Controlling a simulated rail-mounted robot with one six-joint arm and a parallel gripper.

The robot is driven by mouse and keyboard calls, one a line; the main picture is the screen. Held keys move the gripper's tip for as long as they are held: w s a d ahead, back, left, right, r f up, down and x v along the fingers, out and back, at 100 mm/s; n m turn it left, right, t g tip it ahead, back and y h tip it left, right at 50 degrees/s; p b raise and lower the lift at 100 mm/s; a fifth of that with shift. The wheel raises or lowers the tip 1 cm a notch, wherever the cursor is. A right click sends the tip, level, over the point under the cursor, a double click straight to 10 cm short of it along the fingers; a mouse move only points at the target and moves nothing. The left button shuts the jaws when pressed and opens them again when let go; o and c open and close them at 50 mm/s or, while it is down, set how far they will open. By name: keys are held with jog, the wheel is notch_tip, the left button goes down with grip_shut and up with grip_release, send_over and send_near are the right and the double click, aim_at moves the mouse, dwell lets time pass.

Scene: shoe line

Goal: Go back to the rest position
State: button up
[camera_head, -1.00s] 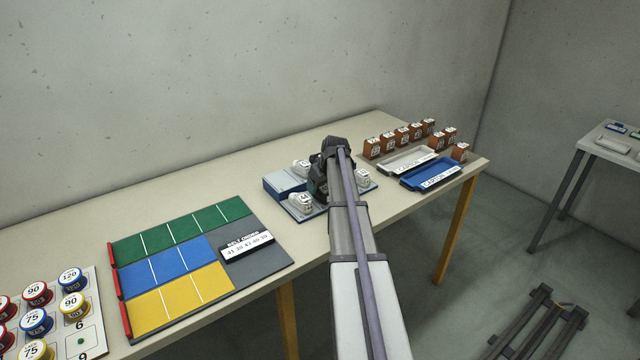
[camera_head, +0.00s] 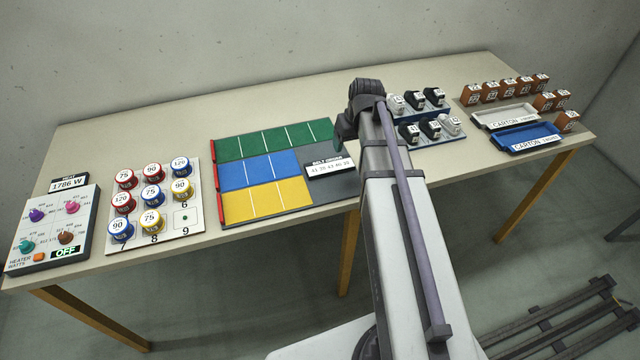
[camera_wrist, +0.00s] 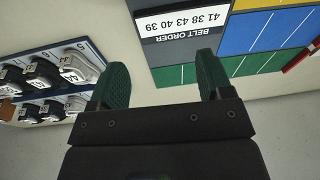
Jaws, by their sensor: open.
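My gripper (camera_head: 347,132) is at the end of my raised arm, above the table by the right end of the belt mat. In the wrist view its two green fingers (camera_wrist: 160,85) stand wide apart with nothing between them. The wrist view shows the belt order card (camera_wrist: 182,22) beyond the fingers and part of the shoe rack (camera_wrist: 45,60) at the left. The gripper touches nothing that I can see.
The table (camera_head: 170,115) carries a heater panel (camera_head: 50,228), a board of numbered round pots (camera_head: 152,245), the coloured mat (camera_head: 265,172), the shoe rack (camera_head: 440,140), a white carton tray (camera_head: 505,117), a blue carton tray (camera_head: 530,138) and several brown boxes (camera_head: 508,88). Bare tabletop lies behind the mat.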

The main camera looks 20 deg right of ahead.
jog(key=s+a+g, duration=0.2)
jog(key=s+a, duration=1.1)
jog(key=a, duration=0.2)
jog(key=shift+s+a+f+h, duration=0.15)
jog(key=shift+a+h, duration=0.15)
jog(key=shift+a, duration=0.1)
